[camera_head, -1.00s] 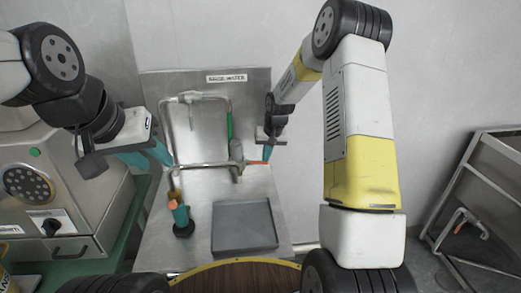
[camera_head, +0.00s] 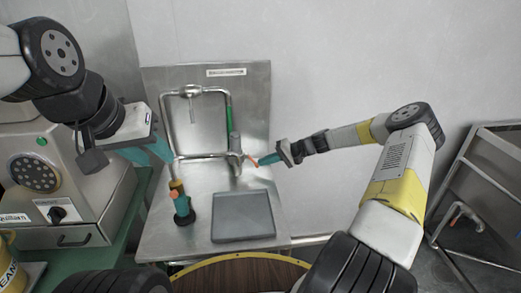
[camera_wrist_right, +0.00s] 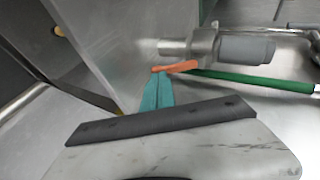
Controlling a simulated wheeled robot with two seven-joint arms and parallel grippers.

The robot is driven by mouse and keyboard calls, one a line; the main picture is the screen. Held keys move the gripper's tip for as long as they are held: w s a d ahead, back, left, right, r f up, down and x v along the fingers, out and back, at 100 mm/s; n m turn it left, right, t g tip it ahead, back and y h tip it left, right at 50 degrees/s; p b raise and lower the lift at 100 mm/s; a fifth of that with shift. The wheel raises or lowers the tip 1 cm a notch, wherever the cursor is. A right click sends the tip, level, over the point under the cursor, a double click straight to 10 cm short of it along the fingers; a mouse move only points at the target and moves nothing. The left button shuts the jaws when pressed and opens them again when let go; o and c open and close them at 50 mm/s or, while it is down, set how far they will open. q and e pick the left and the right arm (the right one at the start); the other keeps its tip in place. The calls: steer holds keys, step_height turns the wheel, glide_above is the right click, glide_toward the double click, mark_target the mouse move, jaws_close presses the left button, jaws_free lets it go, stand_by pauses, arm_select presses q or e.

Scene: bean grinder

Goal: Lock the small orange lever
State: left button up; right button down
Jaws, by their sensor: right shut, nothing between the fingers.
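The small orange lever (camera_head: 252,161) sits on the metal pipe fitting (camera_head: 235,150) of the steel stand and slants down to the right. In the right wrist view the lever (camera_wrist_right: 178,67) lies across the tips of my fingers. My right gripper (camera_head: 262,161) comes in from the right; its teal fingers are shut and empty, and their tips appear to touch the lever. The right gripper (camera_wrist_right: 157,85) also shows in its wrist view. My left gripper (camera_head: 165,153) is at the left upright of the pipe frame; whether its fingers are closed around the pipe is unclear.
A green handle (camera_head: 229,112) runs up from the fitting. A grinder machine (camera_head: 60,180) stands left. Wall space right of the stand is free.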

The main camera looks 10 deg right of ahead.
mark_target(260, 172)
steer(key=f+y, duration=0.1)
steer(key=a+y, duration=0.1)
steer(key=y, duration=0.1)
steer(key=shift+a+f+m, duration=0.1)
steer(key=shift+f+m, duration=0.2)
steer(key=shift+f, duration=0.1)
steer(key=shift+a+f, duration=0.25)
steer(key=shift+a, duration=0.05)
steer(key=shift+a+f, duration=0.1)
